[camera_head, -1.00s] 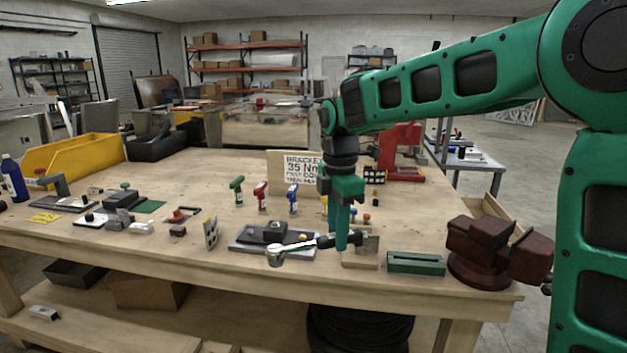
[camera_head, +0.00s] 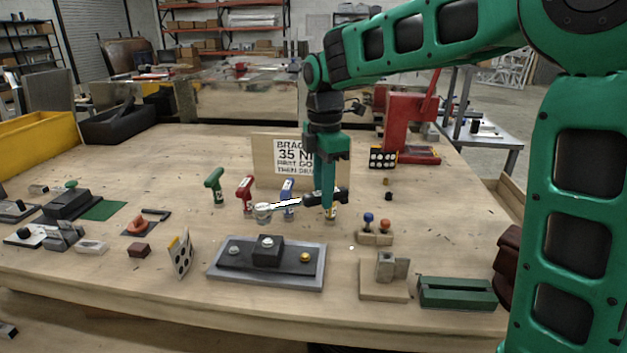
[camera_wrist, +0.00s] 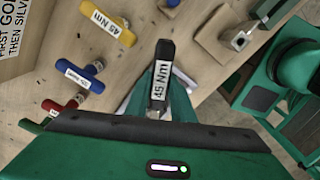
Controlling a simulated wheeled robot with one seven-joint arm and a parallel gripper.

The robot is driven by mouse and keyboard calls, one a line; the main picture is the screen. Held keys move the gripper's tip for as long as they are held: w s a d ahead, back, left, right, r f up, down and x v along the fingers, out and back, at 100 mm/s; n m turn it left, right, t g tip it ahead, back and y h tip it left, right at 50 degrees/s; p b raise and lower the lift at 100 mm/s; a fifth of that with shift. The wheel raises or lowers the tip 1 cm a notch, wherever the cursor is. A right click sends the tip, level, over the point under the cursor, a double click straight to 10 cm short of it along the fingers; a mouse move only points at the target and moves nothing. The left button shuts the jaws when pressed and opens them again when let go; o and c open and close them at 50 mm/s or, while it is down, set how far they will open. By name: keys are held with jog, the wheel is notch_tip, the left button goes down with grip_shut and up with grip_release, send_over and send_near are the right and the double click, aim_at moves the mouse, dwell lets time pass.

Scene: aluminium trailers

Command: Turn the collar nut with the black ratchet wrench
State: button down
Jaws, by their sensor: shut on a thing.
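My gripper (camera_head: 328,208) is shut on the black ratchet wrench and holds it roughly level above the bench. The wrench's silver head (camera_head: 263,208) points left, in front of the red and blue tools. A grey plate (camera_head: 222,271) with a black bracket lies nearer the front edge. It carries a silver bolt head (camera_head: 267,241) and a gold one (camera_head: 305,257). I cannot tell which part is the collar nut. The wrench is apart from the plate.
Green (camera_head: 214,183), red (camera_head: 245,190) and blue (camera_head: 287,188) T-handled tools stand before a sign reading 35 Nm; a yellow one (camera_wrist: 108,22) is close by. A wooden block with a metal post (camera_head: 385,268) and a green box (camera_head: 457,293) stand front right.

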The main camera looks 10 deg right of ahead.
jog(key=shift+w+d, duration=0.1)
jog(key=shift+w, duration=0.3)
jog(key=shift+d, duration=0.15)
jog(key=shift+f, duration=3.25)
jog(key=s+a+m, duration=0.3)
jog(key=s+m, duration=0.6)
jog(key=s, duration=0.2)
jog(key=s+a+m, duration=0.5)
jog(key=a+m, duration=0.7)
jog(key=a, duration=0.1)
jog(key=shift+m, duration=0.3)
jog(key=shift+d+f, duration=0.1)
